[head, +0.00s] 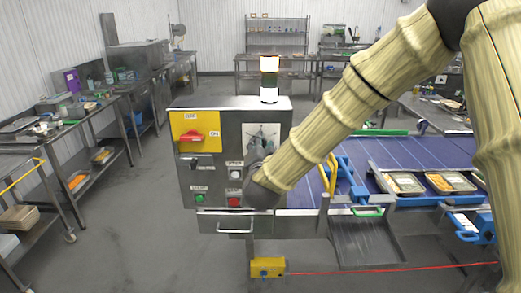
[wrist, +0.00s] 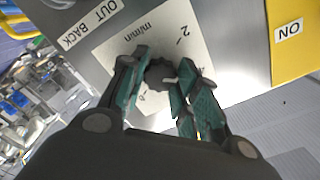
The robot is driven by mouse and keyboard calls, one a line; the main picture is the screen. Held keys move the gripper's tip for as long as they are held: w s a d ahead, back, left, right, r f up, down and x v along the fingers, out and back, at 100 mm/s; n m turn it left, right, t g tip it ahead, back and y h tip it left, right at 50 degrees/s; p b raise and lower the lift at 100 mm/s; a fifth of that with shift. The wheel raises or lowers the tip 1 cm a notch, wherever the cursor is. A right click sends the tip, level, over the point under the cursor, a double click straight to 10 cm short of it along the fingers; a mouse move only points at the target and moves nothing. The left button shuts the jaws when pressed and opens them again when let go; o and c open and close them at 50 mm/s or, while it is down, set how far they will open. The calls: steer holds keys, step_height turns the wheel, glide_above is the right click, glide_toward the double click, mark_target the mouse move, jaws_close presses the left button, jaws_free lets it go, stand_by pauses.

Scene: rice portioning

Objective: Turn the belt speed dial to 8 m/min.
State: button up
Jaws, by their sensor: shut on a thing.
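The belt speed dial (wrist: 157,75) is a dark round knob on a white scale plate (wrist: 118,47) marked "m/min". My gripper (wrist: 161,66) is shut on the dial, with a green-padded finger on each side of it. A "2" is readable on the plate; other marks are partly hidden by my fingers, and I cannot read the dial's setting. In the head view, the scale plate (head: 272,129) is on the upper right of the metal control box (head: 225,112), with my gripper (head: 262,143) in front of it. The dial itself is hard to make out there.
The box also carries a red switch (head: 198,135) on a yellow panel, a green button (head: 199,198), a red button (head: 234,202) and a white button (head: 235,174). A blue conveyor belt (head: 390,152) with food trays (head: 405,183) runs to the right. A lit beacon (head: 269,75) stands on top.

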steer(key=shift+f+m+b, duration=0.15)
steer(key=shift+m+b, duration=5.55)
steer(key=shift+b, duration=2.9)
steer(key=shift+f+m+b, duration=0.15)
steer(key=shift+m+b, duration=5.55)
steer(key=shift+b, duration=2.9)
steer(key=o, duration=1)
steer(key=shift+d+r, duration=0.1)
steer(key=shift+r, duration=0.1)
